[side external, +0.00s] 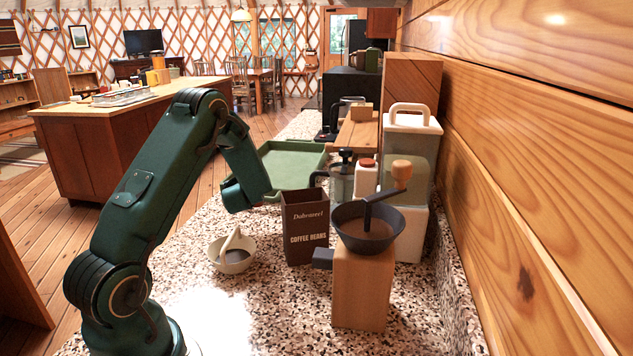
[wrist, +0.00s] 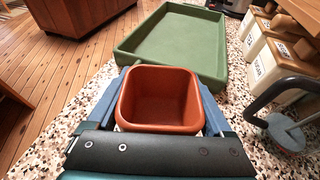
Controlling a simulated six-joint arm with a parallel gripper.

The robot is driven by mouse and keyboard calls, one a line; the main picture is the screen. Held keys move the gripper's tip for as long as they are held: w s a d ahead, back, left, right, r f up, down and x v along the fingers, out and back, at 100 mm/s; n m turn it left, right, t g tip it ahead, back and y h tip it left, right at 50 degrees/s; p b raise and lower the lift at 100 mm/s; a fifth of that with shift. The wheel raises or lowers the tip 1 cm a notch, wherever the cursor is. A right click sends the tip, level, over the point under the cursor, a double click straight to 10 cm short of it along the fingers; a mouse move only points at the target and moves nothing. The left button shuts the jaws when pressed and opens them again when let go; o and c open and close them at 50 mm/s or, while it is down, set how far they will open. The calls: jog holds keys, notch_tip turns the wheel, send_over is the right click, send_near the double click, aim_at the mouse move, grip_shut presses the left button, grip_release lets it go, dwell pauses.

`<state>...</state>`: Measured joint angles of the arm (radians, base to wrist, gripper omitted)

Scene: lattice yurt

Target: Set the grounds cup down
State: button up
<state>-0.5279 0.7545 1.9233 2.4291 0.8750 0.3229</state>
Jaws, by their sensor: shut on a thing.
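The grounds cup (wrist: 162,98) is a square, rounded, orange-brown cup with its open top up in the wrist view. Its inside looks bare. My gripper (wrist: 166,90) is shut on it, with one blue finger along each side. A green tray (wrist: 128,47) lies just beyond the cup. In the side view my gripper (side external: 246,193) is over the counter near the close end of the green tray (side external: 317,149), behind and left of the coffee beans box. The cup is hidden there. I cannot tell whether it touches the counter.
A coffee beans box (side external: 305,228), a hand grinder (side external: 362,285) and a small bowl (side external: 232,265) stand on the speckled counter. A glass press (wrist: 287,133) and white canisters (wrist: 270,62) stand to the right. Bare counter shows left of the cup.

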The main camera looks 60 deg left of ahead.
jog(key=shift+f, duration=2)
jog(key=o, duration=1.3)
jog(key=shift+v, duration=2.25)
jog(key=shift+s+d+r, duration=0.1)
jog(key=shift+s+d, duration=0.05)
jog(key=shift+d, duration=0.1)
jog(key=shift+r, duration=0.1)
